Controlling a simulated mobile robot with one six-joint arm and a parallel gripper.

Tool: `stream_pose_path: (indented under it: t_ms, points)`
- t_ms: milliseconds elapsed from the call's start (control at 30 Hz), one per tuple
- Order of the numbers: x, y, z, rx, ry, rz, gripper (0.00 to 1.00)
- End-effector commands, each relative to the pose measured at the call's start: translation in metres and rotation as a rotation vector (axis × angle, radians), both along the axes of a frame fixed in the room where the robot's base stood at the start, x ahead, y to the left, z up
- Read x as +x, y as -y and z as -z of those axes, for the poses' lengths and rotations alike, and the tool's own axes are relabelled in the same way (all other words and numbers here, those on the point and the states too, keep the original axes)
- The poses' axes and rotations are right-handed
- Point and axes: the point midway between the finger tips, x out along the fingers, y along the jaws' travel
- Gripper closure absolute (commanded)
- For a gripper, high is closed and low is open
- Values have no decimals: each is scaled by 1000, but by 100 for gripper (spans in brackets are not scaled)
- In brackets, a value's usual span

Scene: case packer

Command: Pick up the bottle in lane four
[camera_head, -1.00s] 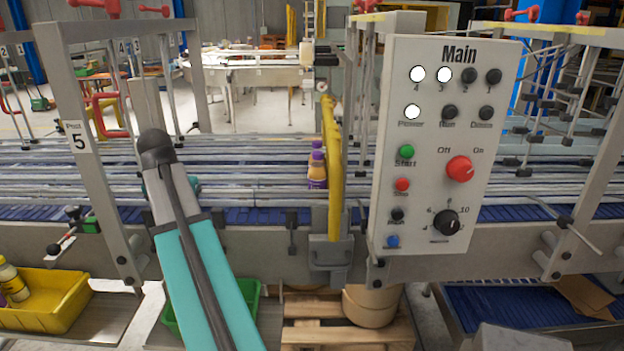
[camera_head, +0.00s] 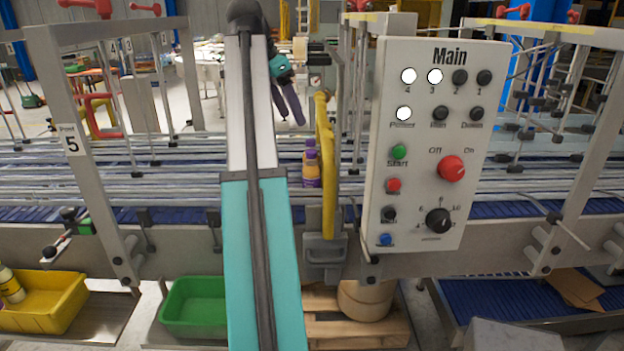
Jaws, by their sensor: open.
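Two bottles with purple caps and orange-and-purple bodies stand upright on the conveyor, one behind the other, just left of the yellow gate bar. The nearer bottle (camera_head: 312,172) partly hides the farther bottle (camera_head: 310,146). No lane number shows beside them, so I cannot tell which lane each is in. My gripper (camera_head: 291,121) is above the conveyor, up and slightly left of the bottles in the picture. Its dark fingers point down, open and empty, apart from the bottles. My arm crosses the conveyor left of them.
The yellow bar (camera_head: 326,165) stands close to the bottles' right. The Main panel (camera_head: 436,145) has lamps 4, 3 and Power lit. Guide rails run along the blue conveyor. A yellow bin (camera_head: 40,305) and green bin (camera_head: 195,308) sit below.

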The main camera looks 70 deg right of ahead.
Motion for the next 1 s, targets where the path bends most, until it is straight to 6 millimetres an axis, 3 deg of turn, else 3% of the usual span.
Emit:
stream_pose_path:
  t_ms: [367,1000]
  points:
    - [1,0,2,0,-1,-4,45]
    - [-6,10,30,4,-1,-3,45]
